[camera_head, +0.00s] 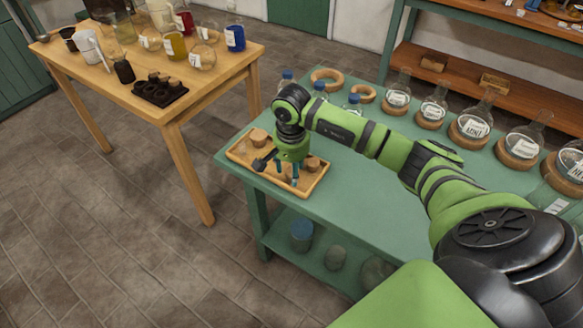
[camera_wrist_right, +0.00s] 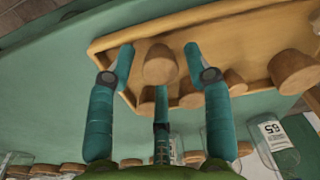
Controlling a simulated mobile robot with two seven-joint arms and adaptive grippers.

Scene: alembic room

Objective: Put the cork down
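My right gripper (camera_head: 288,178) reaches down over a shallow wooden tray (camera_head: 262,179) at the left end of the green table. In the right wrist view its teal fingers (camera_wrist_right: 159,58) are spread. A cork (camera_wrist_right: 160,66) shows between the fingertips, with a gap on both sides, and appears to be in the tray (camera_wrist_right: 236,32). A larger cork (camera_wrist_right: 292,71) and several smaller corks lie farther along the tray. In the head view one cork (camera_head: 258,136) is at the tray's back left and another (camera_head: 312,163) is right of the gripper. My left gripper is not in view.
Several flasks on cork rings (camera_head: 471,128) line the green table's (camera_head: 350,205) far side. Blue-capped bottles (camera_head: 319,88) stand behind my right arm. The green table's middle is mostly clear. A separate wooden table (camera_head: 215,72) at left holds mugs, jars and a dark rack (camera_head: 160,90).

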